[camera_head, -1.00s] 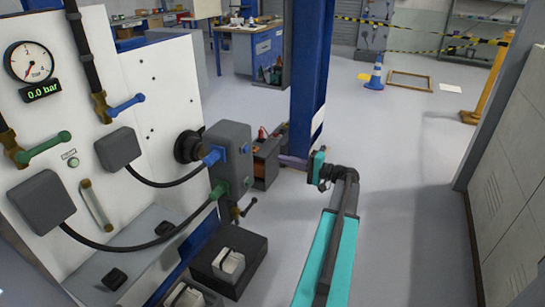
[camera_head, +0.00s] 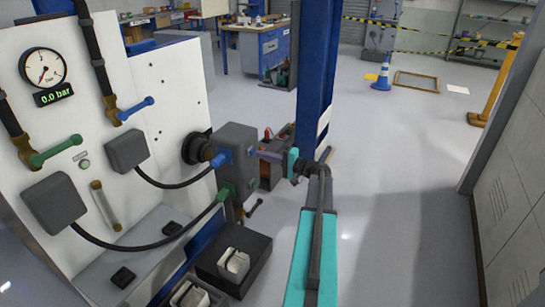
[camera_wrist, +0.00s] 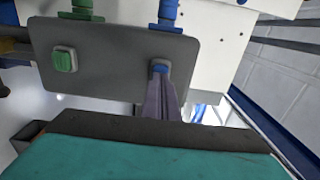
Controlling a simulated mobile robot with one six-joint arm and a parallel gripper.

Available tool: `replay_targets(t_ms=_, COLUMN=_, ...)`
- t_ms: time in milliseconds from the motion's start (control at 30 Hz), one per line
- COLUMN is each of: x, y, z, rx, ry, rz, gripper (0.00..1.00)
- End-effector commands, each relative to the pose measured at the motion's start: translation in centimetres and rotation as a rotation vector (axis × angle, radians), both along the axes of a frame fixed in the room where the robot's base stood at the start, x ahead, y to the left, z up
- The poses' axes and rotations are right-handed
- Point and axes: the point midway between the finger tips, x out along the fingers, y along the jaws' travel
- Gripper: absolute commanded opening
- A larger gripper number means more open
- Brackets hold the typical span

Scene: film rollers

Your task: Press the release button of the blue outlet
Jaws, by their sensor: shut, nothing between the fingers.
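A dark grey outlet box (camera_head: 238,140) stands beside the white panel. A blue fitting (camera_head: 220,159) and a green fitting (camera_head: 224,194) are on its side, each with a black hose. In the wrist view the box's button face (camera_wrist: 110,75) carries a green button (camera_wrist: 64,59) at left and a blue button (camera_wrist: 159,67) at right. My gripper (camera_head: 261,155) reaches in from the right. Its shut, empty fingers (camera_wrist: 161,82) point at the blue button and overlap its lower edge. I cannot tell whether they touch it or whether it is pressed in.
The white panel (camera_head: 165,75) carries a gauge (camera_head: 42,68), a 0.0 bar display (camera_head: 54,95) and valve handles. A blue post (camera_head: 314,60) stands behind my gripper. A black block (camera_head: 255,262) sits below the box.

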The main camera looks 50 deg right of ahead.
Motion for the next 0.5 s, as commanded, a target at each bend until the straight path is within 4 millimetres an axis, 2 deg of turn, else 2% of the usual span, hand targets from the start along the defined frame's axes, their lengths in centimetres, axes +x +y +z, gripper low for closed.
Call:
replay_targets(t_ms=200, x=1.09, y=0.25, z=0.01, rx=0.000, ry=0.000, rz=0.000, gripper=0.00)
replay_targets(t_ms=500, x=1.15, y=0.28, z=-0.03, rx=0.001, ry=0.000, rz=0.000, gripper=0.00)
